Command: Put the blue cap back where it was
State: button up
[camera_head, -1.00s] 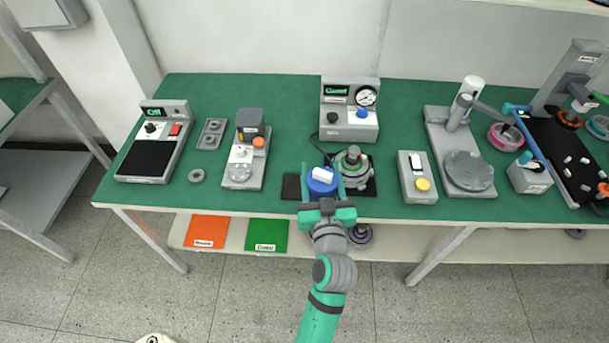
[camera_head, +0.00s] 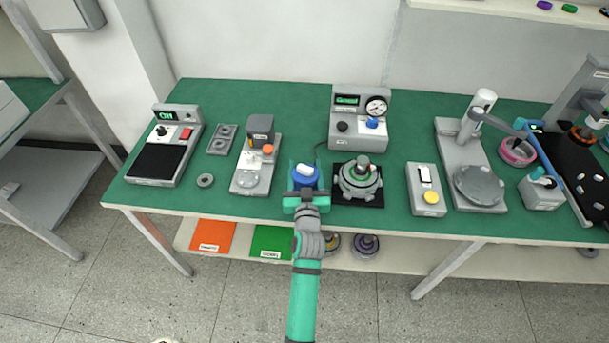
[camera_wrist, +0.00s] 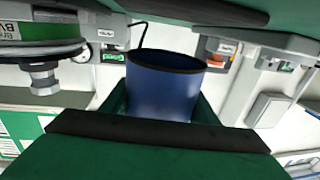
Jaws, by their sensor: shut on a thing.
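My gripper (camera_head: 305,190) is shut on the blue cap (camera_head: 306,179). The cap carries a white piece on top and is at the front of the green table (camera_head: 225,215), left of the hub motor. The wrist view shows the cap (camera_wrist: 165,90) as a hollow blue cylinder with a dark rim, between the fingers. The hub motor (camera_head: 359,180), grey with a green ring and a central shaft, sits on a black mat (camera_head: 372,197), apart from the cap. It also shows at the left of the wrist view (camera_wrist: 40,50). The table directly under the cap is hidden by the gripper.
Behind stands a grey gauge box (camera_head: 345,115). A grey press (camera_head: 257,160) stands left of the cap. A switch box (camera_head: 426,190) with a yellow button is right of the motor. Orange (camera_head: 212,235) and green (camera_head: 270,241) sheets lie on the lower shelf.

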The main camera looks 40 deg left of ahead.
aim_at(304, 176)
jog(key=shift+a+f, duration=0.15)
jog(key=shift+f, duration=1.6)
jog(key=shift+f, duration=0.1)
jog(key=o, duration=1.2)
jog(key=shift+o, duration=0.2)
